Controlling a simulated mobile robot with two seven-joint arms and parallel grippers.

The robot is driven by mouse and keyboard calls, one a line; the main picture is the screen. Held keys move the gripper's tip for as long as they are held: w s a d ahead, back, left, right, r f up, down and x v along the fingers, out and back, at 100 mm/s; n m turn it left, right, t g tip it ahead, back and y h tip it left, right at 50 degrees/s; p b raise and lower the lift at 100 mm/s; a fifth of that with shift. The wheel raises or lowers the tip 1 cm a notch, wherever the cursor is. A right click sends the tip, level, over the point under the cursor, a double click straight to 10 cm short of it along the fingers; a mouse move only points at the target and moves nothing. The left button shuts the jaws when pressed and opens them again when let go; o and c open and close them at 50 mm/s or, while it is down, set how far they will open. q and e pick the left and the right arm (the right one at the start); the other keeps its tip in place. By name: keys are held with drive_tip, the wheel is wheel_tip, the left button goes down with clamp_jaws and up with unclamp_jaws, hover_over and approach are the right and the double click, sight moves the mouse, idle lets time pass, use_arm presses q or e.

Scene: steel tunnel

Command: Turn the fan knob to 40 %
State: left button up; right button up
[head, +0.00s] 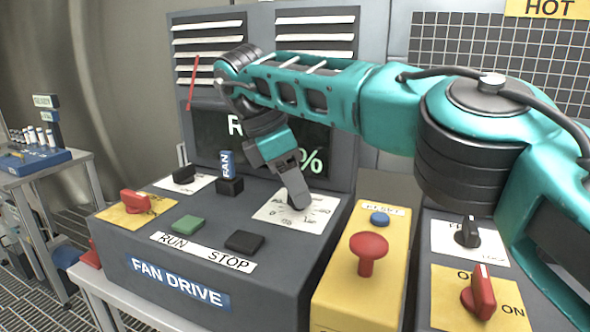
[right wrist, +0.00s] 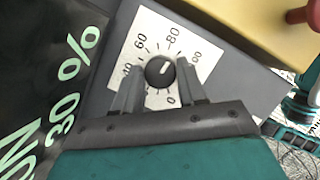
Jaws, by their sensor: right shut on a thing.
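The fan knob (right wrist: 160,71) is a round black knob on a white dial plate (right wrist: 150,28) marked with numbers. In the right wrist view it sits between the two fingers of my right gripper (right wrist: 158,82), which is shut on it. A pale mark shows on the knob, but its exact setting is hard to tell. In the head view my right gripper (head: 297,203) reaches down onto the dial plate (head: 270,212) and hides most of the knob. The display (right wrist: 50,95) reads 30 % in the right wrist view; my arm partly covers this display (head: 212,140) in the head view.
The FAN DRIVE console (head: 115,245) also carries a red switch (head: 135,201), a green RUN button (head: 188,224) and a black STOP button (head: 244,241). A yellow box with a red mushroom button (head: 368,248) stands close on the right, then a panel with a red switch (head: 480,293).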

drive_tip(key=shift+w+r+m+g+p, duration=0.1)
drive_tip(key=shift+r+m+g+p, duration=0.15)
drive_tip(key=shift+m+p, duration=0.5)
drive_tip(key=shift+f, duration=0.15)
drive_tip(key=shift+m, duration=0.25)
drive_tip(key=o, duration=0.8)
drive_tip(key=shift+c, duration=0.2)
drive_tip(key=shift+o, duration=1.4)
drive_tip(key=shift+f, duration=0.1)
drive_tip(key=shift+p, duration=0.3)
